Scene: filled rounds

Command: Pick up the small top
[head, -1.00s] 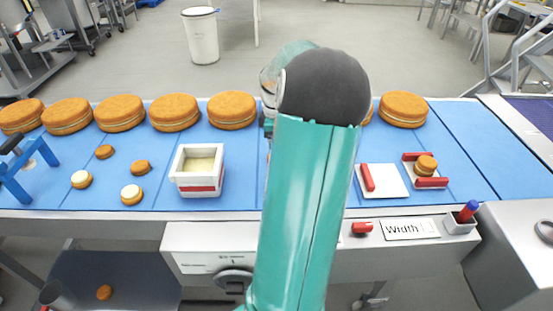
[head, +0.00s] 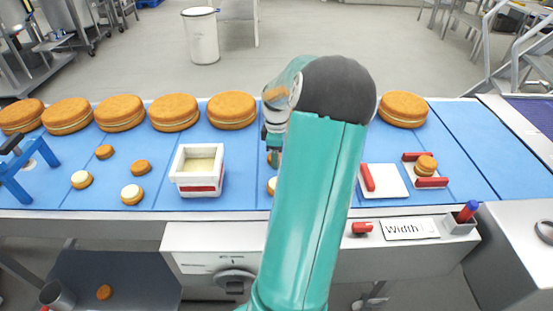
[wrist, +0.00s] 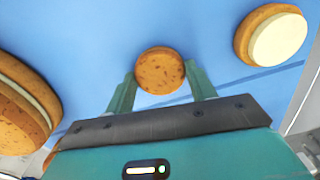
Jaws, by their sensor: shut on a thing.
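The small top (wrist: 160,70) is a round brown speckled disc. In the wrist view it sits between the two green fingers of my gripper (wrist: 162,76), which are shut on it from both sides. The blue belt lies behind it; I cannot tell whether the top is clear of the belt. In the head view my gripper (head: 273,143) is partly hidden by my arm, just right of the white box. A small cream-topped round (wrist: 277,38) lies at the upper right in the wrist view, apart from the fingers.
Several large filled rounds (head: 120,113) line the belt's far side. A white box (head: 199,170), small tops (head: 140,167) and cream-topped rounds (head: 132,194) stand left. A white plate (head: 383,181) and a red-edged holder with a small round (head: 425,166) stand right.

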